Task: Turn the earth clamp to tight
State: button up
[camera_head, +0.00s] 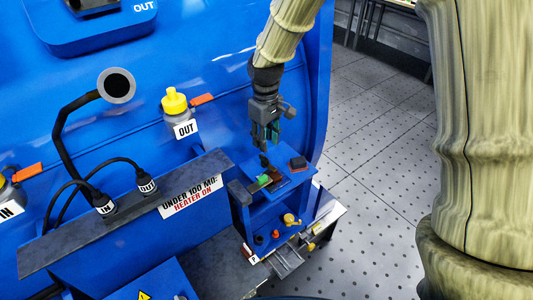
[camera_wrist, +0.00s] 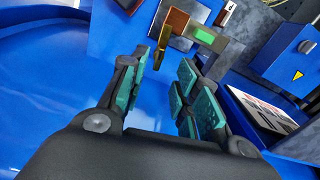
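My gripper (camera_head: 266,142) points down just above the top of a small blue stand (camera_head: 240,193) beside the big blue housing. In the wrist view my gripper (camera_wrist: 164,75) has its teal-padded fingers well apart with nothing clasped between them. A narrow brass-coloured piece (camera_wrist: 163,48) shows just beyond the left finger, near a copper-brown plate (camera_wrist: 177,20); whether they touch cannot be told. I cannot tell for sure which part is the earth clamp. A device with a green display (camera_wrist: 205,36) sits beside the plate; the green patch also shows in the head view (camera_head: 264,180).
A dark red-topped block (camera_head: 298,163) sits at the stand's right edge. A yellow knob (camera_head: 291,219) and small red and orange buttons are lower on the stand. A grey ledge (camera_head: 125,210) with cables lies left. Open tiled floor (camera_head: 375,190) is to the right.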

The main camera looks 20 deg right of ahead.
aim_at(266, 158)
jog(key=shift+f+p, duration=1.35)
jog(key=shift+f, duration=2.35)
grip_shut()
